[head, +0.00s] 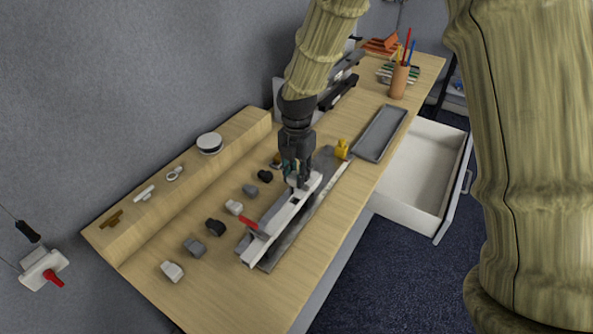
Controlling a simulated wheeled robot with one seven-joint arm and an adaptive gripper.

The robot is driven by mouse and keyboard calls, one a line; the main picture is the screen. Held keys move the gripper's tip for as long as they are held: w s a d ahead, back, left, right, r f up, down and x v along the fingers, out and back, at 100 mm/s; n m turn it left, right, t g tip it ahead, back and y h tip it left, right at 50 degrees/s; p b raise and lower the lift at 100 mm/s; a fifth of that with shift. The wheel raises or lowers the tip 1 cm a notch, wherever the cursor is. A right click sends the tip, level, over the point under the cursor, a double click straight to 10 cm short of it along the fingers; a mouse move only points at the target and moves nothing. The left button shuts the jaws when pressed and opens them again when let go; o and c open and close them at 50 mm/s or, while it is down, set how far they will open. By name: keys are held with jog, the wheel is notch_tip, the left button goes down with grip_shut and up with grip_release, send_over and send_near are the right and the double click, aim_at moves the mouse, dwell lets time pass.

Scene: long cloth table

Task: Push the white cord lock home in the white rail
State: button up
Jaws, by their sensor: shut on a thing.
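The white rail (282,222) lies lengthwise on the table, over a grey strip. My gripper (297,183) points down at the rail's far end and is shut. A small white piece, which looks like the white cord lock (291,182), shows at its fingertips. The fingers hide most of it, so I cannot tell how deep it sits in the rail.
Several small white, grey and black blocks (215,227) stand in a row left of the rail. A yellow object (342,149) and a grey tray (381,133) lie beyond it. An open white drawer (422,172) juts out at right. The near table end is clear.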

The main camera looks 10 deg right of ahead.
aim_at(297, 197)
jog(key=shift+f+b, duration=0.85)
jog(key=shift+f, duration=1.8)
jog(key=shift+p, duration=0.9)
jog(key=shift+f+b, duration=0.4)
jog(key=shift+f, duration=0.5)
dwell(0.5)
jog(key=o, duration=1.1)
notch_tip(297, 197, up, 12)
jog(key=shift+r, duration=0.1)
